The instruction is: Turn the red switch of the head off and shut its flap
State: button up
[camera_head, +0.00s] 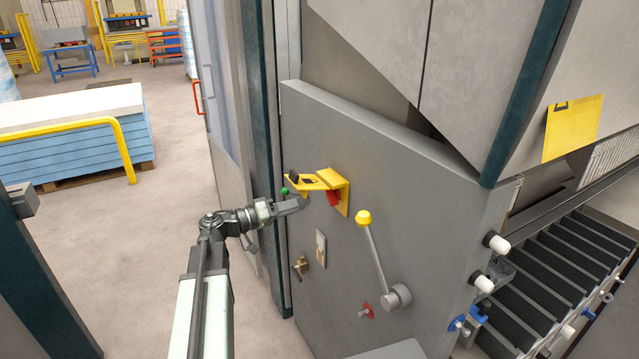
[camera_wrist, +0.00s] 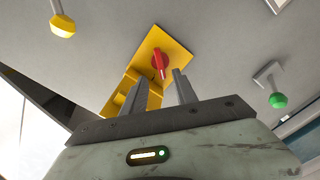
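The red switch (camera_head: 333,198) sits on a yellow plate (camera_head: 345,195) on the grey head panel. In the wrist view the red switch (camera_wrist: 160,62) has a long handle running nearly up and down, slightly tilted. The yellow flap (camera_head: 308,181) is open and sticks out from the plate. In the wrist view the flap (camera_wrist: 118,100) shows partly behind the left finger. My gripper (camera_head: 303,203) is close below the flap, pointing at the switch. In the wrist view my gripper (camera_wrist: 162,78) has its fingers apart and empty, with the switch just beyond the tips; no contact is visible.
A green knob (camera_head: 284,191) is left of the flap. A long lever with a yellow end (camera_head: 363,217) stands right of the plate. A brass valve (camera_head: 300,265), a small switch plate (camera_head: 321,248) and a red knob (camera_head: 367,311) are lower. Open floor (camera_head: 150,240) lies left.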

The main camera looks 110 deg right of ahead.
aim_at(327, 196)
jog(key=x, duration=0.7)
jog(key=shift+s+d, duration=0.1)
jog(key=shift+s, duration=0.2)
grip_shut()
